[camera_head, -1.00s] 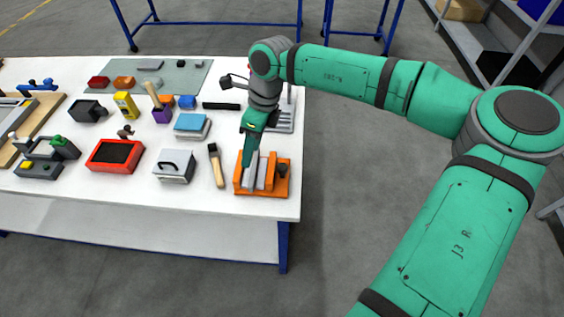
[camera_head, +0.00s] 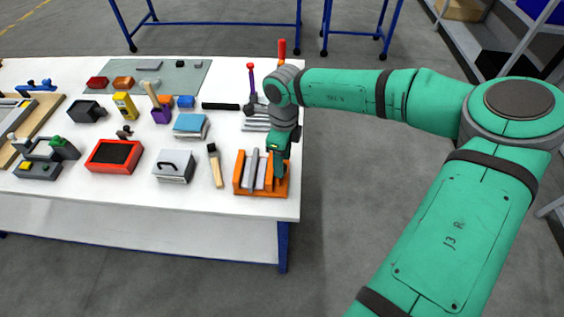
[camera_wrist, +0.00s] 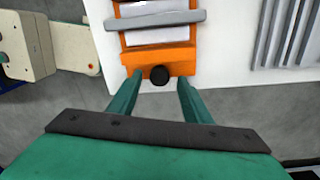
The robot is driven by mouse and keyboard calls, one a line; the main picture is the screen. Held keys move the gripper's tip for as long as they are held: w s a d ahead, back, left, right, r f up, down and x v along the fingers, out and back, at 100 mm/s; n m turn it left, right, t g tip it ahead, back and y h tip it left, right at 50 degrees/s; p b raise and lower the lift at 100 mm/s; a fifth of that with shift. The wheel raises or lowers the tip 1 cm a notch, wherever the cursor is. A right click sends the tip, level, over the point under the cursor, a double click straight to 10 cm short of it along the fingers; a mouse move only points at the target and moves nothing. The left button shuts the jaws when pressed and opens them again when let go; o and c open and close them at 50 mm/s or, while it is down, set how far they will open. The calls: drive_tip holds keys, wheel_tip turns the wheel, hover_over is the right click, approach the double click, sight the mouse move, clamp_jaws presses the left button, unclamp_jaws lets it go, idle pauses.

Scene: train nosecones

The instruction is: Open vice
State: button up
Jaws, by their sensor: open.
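The vice (camera_head: 243,185) is orange with upright grey jaw plates (camera_head: 256,171). It sits at the front right corner of the white table. In the wrist view the orange vice body (camera_wrist: 181,57) shows a grey jaw bar (camera_wrist: 155,21) and a round black knob (camera_wrist: 159,76) on its near end. My gripper (camera_head: 278,172) is over the right end of the vice, pointing down, and hides the knob in the head view. In the wrist view my gripper (camera_wrist: 159,82) is open, with one finger on either side of the knob. Finger contact with the knob cannot be told.
A brush (camera_head: 215,166) lies just left of the vice, with a grey box (camera_head: 173,167) beyond it. Grey slotted metal bars (camera_wrist: 285,35) lie beside the vice. A red tray (camera_head: 114,156) and several tools fill the table's left. Open floor lies right of the table.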

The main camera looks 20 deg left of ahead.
drive_tip(key=shift+f, duration=0.7)
drive_tip(key=c, duration=1.1)
drive_tip(key=shift+o, duration=0.2)
drive_tip(key=shift+n, duration=2.4)
drive_tip(key=o, duration=1.1)
drive_tip(key=shift+c, duration=0.2)
